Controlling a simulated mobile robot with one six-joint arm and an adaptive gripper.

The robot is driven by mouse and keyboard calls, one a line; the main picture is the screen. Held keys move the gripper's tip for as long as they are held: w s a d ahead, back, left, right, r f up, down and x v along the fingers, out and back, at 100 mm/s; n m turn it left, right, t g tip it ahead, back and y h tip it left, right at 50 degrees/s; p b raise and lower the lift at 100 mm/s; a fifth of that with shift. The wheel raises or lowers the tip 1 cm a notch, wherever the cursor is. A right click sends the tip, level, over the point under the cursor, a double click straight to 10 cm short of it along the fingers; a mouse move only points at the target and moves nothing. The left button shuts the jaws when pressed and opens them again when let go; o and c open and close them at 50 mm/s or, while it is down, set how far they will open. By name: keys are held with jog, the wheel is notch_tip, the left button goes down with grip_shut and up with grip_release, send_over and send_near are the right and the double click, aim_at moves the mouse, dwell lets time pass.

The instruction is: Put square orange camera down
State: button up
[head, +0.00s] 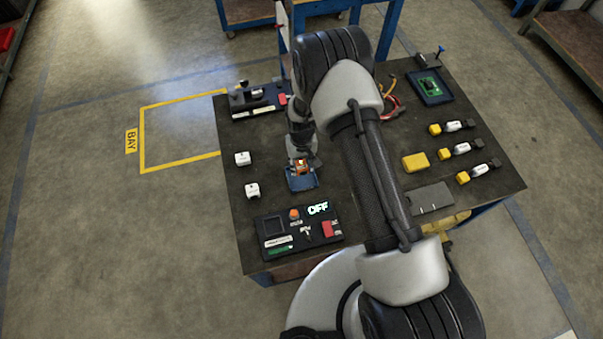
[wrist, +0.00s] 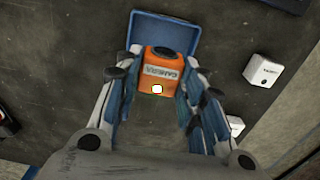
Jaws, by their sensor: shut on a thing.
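A blue tray (wrist: 167,27) shows beyond and around the camera in the wrist view. In the head view the camera (head: 301,165) is at my gripper's tip, over the blue tray (head: 302,182) on the dark table. I cannot tell whether the camera touches the tray floor.
A control panel (head: 298,233) with an OFF display is nearest on the table (head: 370,200). Two white blocks (head: 242,158) (head: 252,190) stand at the left. A yellow block (head: 415,162), a grey plate (head: 430,199) and several yellow-tipped items (head: 461,150) lie at the right.

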jog(key=shift+f+b, duration=0.6)
jog(key=shift+f, duration=2.5)
jog(key=shift+f, duration=0.2)
jog(key=o, duration=1.1)
jog(key=shift+c, duration=0.2)
jog(key=shift+r, duration=0.15)
